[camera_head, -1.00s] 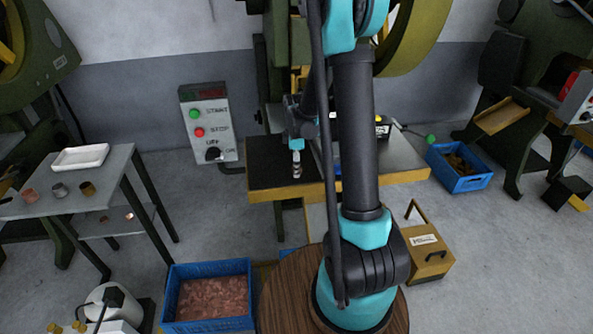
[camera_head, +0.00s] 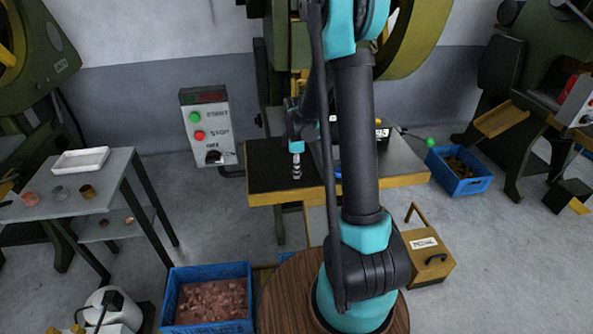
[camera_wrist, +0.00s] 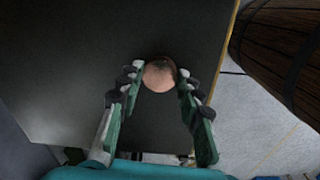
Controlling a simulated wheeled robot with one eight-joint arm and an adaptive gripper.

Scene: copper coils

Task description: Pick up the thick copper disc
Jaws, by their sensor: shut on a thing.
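The copper disc (camera_wrist: 158,75) is round and pinkish, with a darker patch at its upper right edge in the wrist view. It sits between the two fingertips of my gripper (camera_wrist: 157,80), which is shut on it. In the head view my gripper (camera_head: 296,166) points down over the dark top of the press table (camera_head: 262,172). The disc cannot be made out in the head view. Whether it touches the table or hangs just above it, I cannot tell.
A control box (camera_head: 209,128) stands left of the press table. A side table (camera_head: 115,165) at left holds a white tray (camera_head: 81,160) and small metal pieces. A blue crate of copper pieces (camera_head: 207,325) and a yellow box (camera_head: 427,256) are on the floor.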

